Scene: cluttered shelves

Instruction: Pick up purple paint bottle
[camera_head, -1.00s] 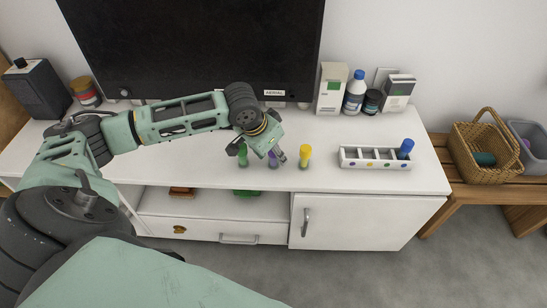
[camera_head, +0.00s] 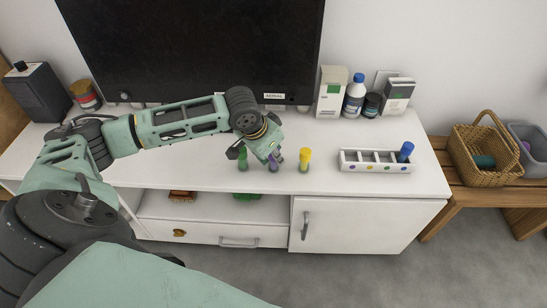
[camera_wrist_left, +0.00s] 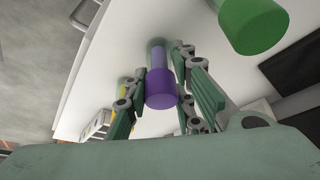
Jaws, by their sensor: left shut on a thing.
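The purple paint bottle (camera_head: 273,166) stands on the white cabinet top between a green and a yellow bottle. My left gripper (camera_head: 271,155) is over it, coming down from above. In the left wrist view the purple bottle (camera_wrist_left: 161,88) lies between the two fingers of the left gripper (camera_wrist_left: 158,95), which are shut on it. In the head view the gripper covers part of the bottle, and whether it still touches the surface is hard to tell. My right gripper is not in view.
A green bottle (camera_head: 243,160) and a yellow bottle (camera_head: 305,158) stand close on either side. A white compartment rack (camera_head: 375,168) with a blue bottle (camera_head: 405,152) is to the right. A dark screen (camera_head: 195,45) stands behind. Boxes and bottles stand at the back right.

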